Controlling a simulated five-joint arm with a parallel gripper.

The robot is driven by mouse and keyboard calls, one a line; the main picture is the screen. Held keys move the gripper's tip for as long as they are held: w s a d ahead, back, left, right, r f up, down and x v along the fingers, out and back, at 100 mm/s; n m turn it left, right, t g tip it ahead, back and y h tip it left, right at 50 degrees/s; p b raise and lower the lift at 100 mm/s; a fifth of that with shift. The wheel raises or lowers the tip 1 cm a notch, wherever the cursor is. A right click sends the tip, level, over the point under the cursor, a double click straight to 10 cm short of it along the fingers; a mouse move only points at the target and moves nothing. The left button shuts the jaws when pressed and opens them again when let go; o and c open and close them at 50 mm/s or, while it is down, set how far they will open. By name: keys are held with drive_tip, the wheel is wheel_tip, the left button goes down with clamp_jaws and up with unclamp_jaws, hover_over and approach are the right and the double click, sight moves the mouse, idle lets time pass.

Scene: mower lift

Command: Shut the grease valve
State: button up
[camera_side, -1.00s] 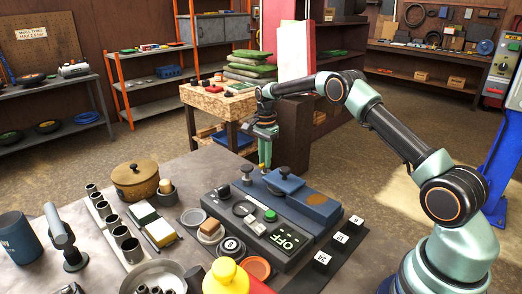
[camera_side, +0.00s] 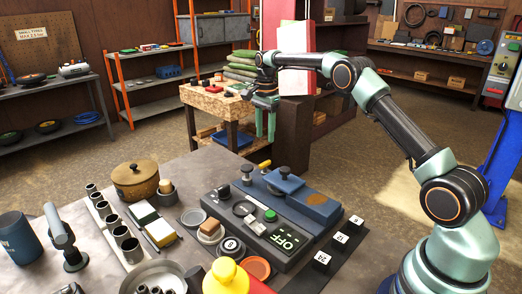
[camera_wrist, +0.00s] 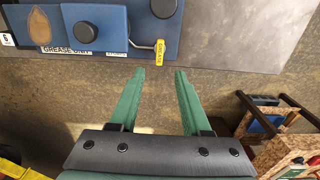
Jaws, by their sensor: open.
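The blue grease unit (camera_side: 298,196) sits at the back of the dark panel on the bench. A small yellow handle (camera_side: 265,164), likely the grease valve lever, is at its far edge and looks slanted in the side view. In the wrist view the yellow handle (camera_wrist: 160,52) is on a thin metal stem from the unit labelled "GREASE UNIT" (camera_wrist: 66,50). My gripper (camera_side: 265,137) is open and empty, above and apart from the handle. In the wrist view the handle lies just beyond the gap between my green fingertips (camera_wrist: 159,75).
A black knob (camera_side: 283,172) stands on the blue unit, and another knob (camera_side: 247,173) is left of the handle. The floor beyond the bench edge is open.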

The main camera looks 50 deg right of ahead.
drive_tip(key=shift+r, duration=1.3)
drive_tip(key=s+a+r, duration=0.1)
drive_tip(key=s+r, duration=0.4)
drive_tip(key=r, duration=0.2)
drive_tip(key=shift+s+a, duration=0.3)
drive_tip(key=shift+s, duration=0.1)
idle(1.0)
drive_tip(key=s+d, duration=1)
drive_tip(key=d, duration=0.4)
idle(0.9)
drive_tip(key=shift+a, duration=0.1)
